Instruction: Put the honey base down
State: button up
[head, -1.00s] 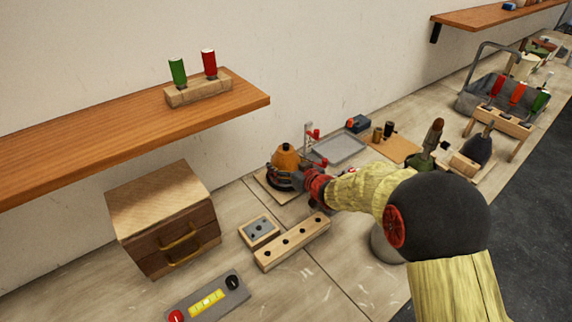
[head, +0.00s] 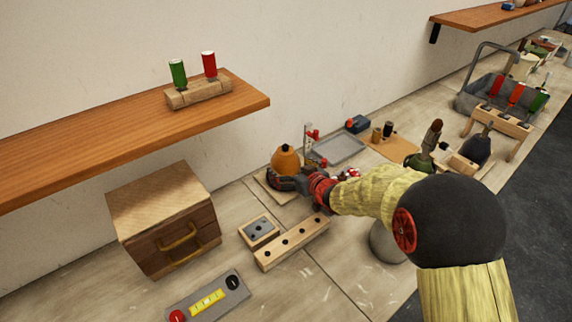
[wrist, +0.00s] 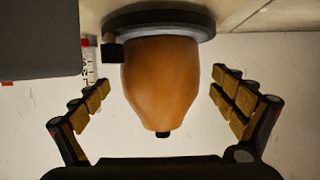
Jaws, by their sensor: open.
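The honey base (head: 285,160) is an orange-brown rounded body with a dark top knob and a dark round foot. It stands upright on a light board (head: 268,189) near the wall. In the wrist view the honey base (wrist: 160,80) sits between my fingers, with clear gaps on both sides. My gripper (head: 285,180) is open around or just in front of it; its spread fingers also show in the wrist view (wrist: 160,105). In the head view my gripper hides the lower part of the base.
A grey tray (head: 338,149) and a small stand with red clamps (head: 310,140) are close behind on the right. A drilled wooden block (head: 292,243) and a small box with a grey plate (head: 259,229) lie in front. A drawer cabinet (head: 165,215) stands left.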

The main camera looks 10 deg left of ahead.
jog(key=p+v, duration=0.2)
jog(key=v, duration=0.7)
jog(key=shift+s+r, duration=0.15)
jog(key=shift+s, duration=0.1)
jog(key=d+r, duration=0.1)
jog(key=d+r+h, duration=0.1)
jog(key=d, duration=0.1)
jog(key=d+r+m+h, duration=0.1)
jog(key=shift+w+d+r+t, duration=0.2)
jog(key=shift+w+t, duration=0.1)
jog(key=shift+w, duration=0.1)
jog(key=s+d+r+m+h, duration=0.2)
jog(key=s+d+r, duration=0.15)
jog(key=d, duration=0.25)
jog(key=s+d+r+m+g+h, duration=0.1)
jog(key=s+d+r+h, duration=0.25)
jog(key=d, duration=0.25)
jog(key=s+d+r+m+h, duration=0.1)
jog(key=s+d+r+m, duration=0.15)
jog(key=s+d, duration=0.35)
jog(key=s+d+m+g, duration=0.1)
jog(key=s+d+g, duration=0.1)
jog(key=s, duration=0.9)
jog(key=s+d+g, duration=0.2)
jog(key=s, duration=0.9)
jog(key=shift+s+r+m+g+h, duration=0.15)
jog(key=shift+s+m+g+h, duration=0.1)
jog(key=shift+m+g+h, duration=0.1)
